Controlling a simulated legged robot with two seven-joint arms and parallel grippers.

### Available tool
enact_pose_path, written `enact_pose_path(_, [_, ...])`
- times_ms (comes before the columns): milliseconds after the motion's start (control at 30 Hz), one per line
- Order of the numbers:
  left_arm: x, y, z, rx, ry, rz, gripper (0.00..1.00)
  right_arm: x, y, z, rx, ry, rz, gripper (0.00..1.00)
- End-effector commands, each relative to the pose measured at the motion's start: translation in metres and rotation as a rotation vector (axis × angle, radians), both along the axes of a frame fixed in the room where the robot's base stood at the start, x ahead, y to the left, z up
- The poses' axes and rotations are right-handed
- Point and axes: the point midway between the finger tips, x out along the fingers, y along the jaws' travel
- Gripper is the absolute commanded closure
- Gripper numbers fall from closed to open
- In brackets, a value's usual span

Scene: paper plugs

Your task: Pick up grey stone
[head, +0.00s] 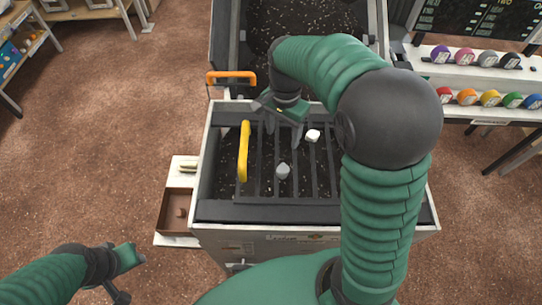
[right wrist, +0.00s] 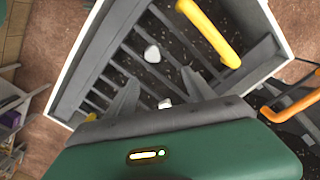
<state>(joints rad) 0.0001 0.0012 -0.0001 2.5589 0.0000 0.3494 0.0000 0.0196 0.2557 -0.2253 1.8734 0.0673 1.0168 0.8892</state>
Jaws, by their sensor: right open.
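The grey stone (head: 283,171) lies on the dark slatted grate of the box, toward its near side. In the right wrist view the grey stone (right wrist: 152,54) shows beyond my fingertips. A white stone (head: 313,135) lies farther back and to the right on the grate; in the right wrist view the white stone (right wrist: 165,103) is close to my gripper's base. My right gripper (head: 284,132) is open and empty above the grate, behind the grey stone; its fingers also show in the right wrist view (right wrist: 157,80). My left gripper (head: 130,274) is low at the left, away from the box; its jaws are unclear.
A yellow handle (head: 244,151) stands on the grate's left, and an orange handle (head: 232,76) is behind it. The box has a raised pale rim. A side tray (head: 176,224) sits at the left. Shelves with colored round items (head: 490,98) stand at the right.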

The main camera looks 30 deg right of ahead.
Motion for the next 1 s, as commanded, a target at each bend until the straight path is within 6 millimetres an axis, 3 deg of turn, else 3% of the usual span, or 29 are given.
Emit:
enact_pose_path(400, [0.0,0.0,0.019,0.0,0.001,0.0,0.64,0.0,0.0,-0.098,0.0,0.009,0.0,0.38])
enact_pose_path(633, [0.0,0.0,0.03,0.0,0.001,0.0,0.64,-0.002,0.003,-0.123,0.001,0.009,0.001,0.38])
enact_pose_path(833, [0.001,0.0,0.044,0.0,0.0,0.0,0.64,-0.007,0.007,-0.157,0.0,0.004,0.0,0.38])
enact_pose_path(1000, [0.0,0.0,0.043,0.0,0.001,0.0,0.64,-0.005,0.007,-0.165,0.001,0.001,0.001,0.38])
